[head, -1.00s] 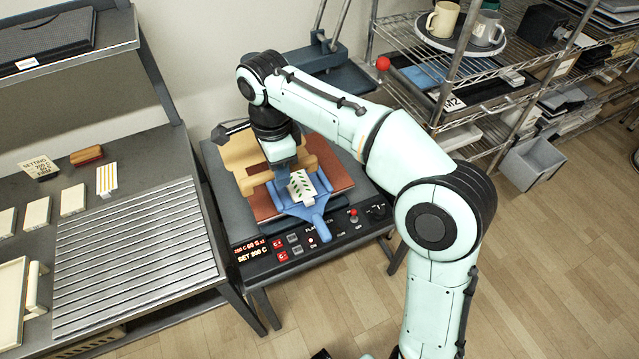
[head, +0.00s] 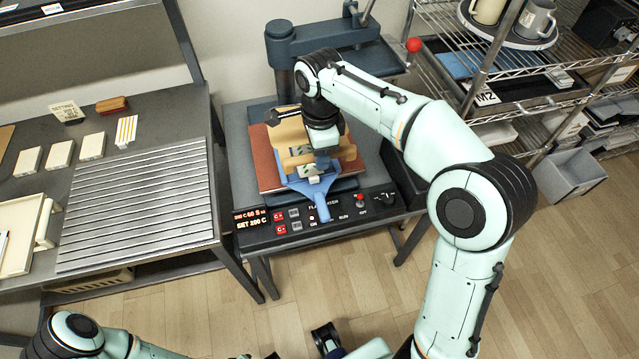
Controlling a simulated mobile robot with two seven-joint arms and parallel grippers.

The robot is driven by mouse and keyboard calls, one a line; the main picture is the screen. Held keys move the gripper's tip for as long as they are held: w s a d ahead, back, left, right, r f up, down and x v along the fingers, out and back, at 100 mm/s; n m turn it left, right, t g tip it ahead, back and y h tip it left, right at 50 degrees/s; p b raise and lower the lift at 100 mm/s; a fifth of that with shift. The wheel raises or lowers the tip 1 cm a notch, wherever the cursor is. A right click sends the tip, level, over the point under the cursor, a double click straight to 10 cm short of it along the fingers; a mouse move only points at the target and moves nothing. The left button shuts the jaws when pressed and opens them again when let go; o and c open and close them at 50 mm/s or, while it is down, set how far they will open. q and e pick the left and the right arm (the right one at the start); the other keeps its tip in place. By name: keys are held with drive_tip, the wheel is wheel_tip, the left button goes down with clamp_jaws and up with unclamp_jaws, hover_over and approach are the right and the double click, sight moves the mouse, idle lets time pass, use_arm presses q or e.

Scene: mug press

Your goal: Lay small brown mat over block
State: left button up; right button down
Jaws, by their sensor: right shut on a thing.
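The small brown mat (head: 288,131) is a tan sheet over the middle of the press, with parts showing on both sides of my gripper. My right gripper (head: 321,153) points down and is shut on it; the fingertips are partly hidden. The block, seen only in part, appears as a pale patterned face (head: 311,171) just below the mat, in a blue holder (head: 300,185) whose handle points to the front. I cannot tell whether the mat touches the block. Parts of my left arm show at the bottom left; I cannot make out its gripper.
A larger red-brown mat (head: 265,165) lies under the holder on the press. The control panel (head: 310,219) is in front. The press column (head: 281,50) and a red-knobbed lever (head: 413,45) stand behind. A ribbed table (head: 140,205) is left, a wire shelf right.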

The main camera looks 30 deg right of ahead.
sight(320, 194)
wheel_tip(320, 194, down, 13)
drive_tip(key=shift+r+b, duration=0.1)
drive_tip(key=shift+b, duration=0.75)
drive_tip(key=c, duration=0.9)
unclamp_jaws()
drive_tip(key=shift+c, duration=0.2)
drive_tip(key=shift+o, duration=0.3)
drive_tip(key=shift+r, duration=0.1)
wheel_tip(320, 194, up, 12)
drive_tip(key=shift+f+p, duration=0.1)
drive_tip(key=shift+p, duration=0.85)
